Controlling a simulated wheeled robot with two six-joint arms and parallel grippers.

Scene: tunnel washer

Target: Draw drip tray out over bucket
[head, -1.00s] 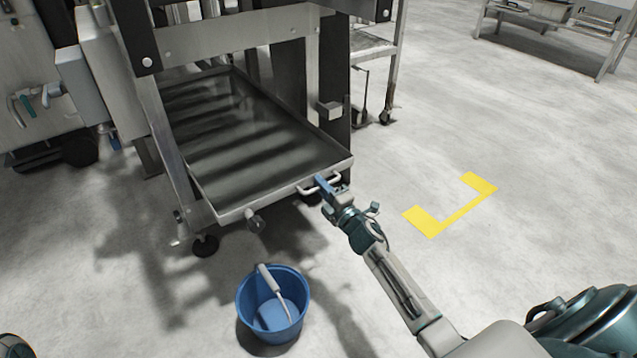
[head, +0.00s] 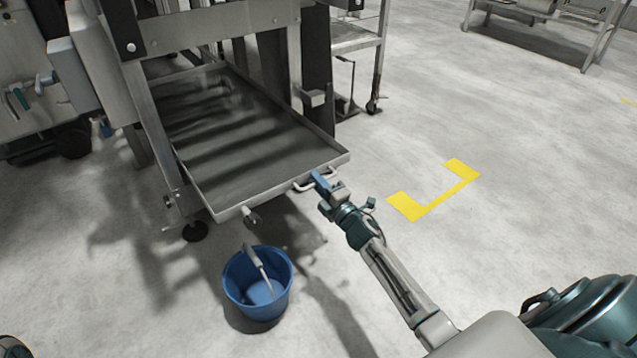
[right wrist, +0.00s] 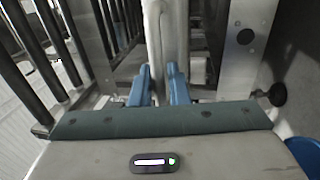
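The drip tray (head: 245,172) is a wide, shallow metal pan, drawn partly out from under the machine frame. Its front edge carries a small drain fitting (head: 251,219) and a bar handle (head: 303,186) near the right corner. My right gripper (head: 318,181) has its blue fingers around that handle; in the right wrist view the fingers (right wrist: 161,84) stand either side of a pale bar. A blue bucket (head: 236,298) with a light-handled tool inside stands on the floor, just below the drain fitting in the picture. My left gripper is out of view.
The machine frame's leg (head: 318,65) stands along the tray's right side. A wheeled rack (head: 380,60) is behind it. A yellow floor marking (head: 428,203) lies to the right on clear floor. A caster foot (head: 195,232) is left of the bucket.

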